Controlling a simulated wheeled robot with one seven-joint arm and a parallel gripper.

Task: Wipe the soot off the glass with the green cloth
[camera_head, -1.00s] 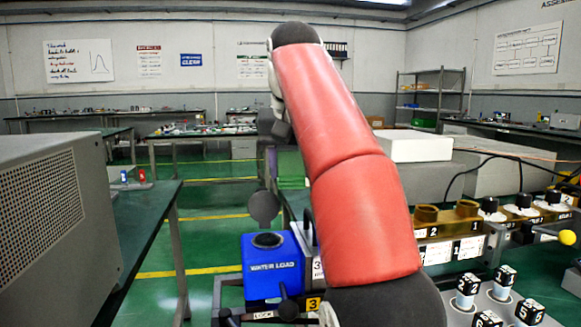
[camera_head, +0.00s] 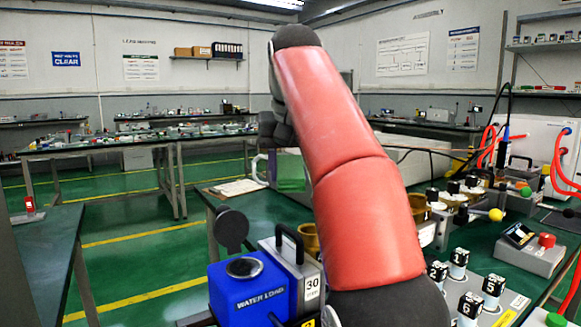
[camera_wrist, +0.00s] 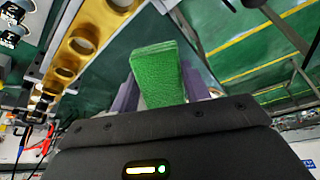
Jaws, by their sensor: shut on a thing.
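The green cloth (camera_wrist: 158,72) is a folded pad held between the purple fingers of my gripper (camera_wrist: 162,88) in the wrist view. It stands out beyond the fingertips, above the green bench. I cannot make out a sooty glass in either view.
A blue water load box (camera_head: 250,290) stands in front, with a grey handled box (camera_head: 290,268) beside it. Brass ports (camera_wrist: 84,41) line a panel in the wrist view. Red hoses (camera_head: 560,160) and a control box (camera_head: 530,247) are at right. Floor is free at left.

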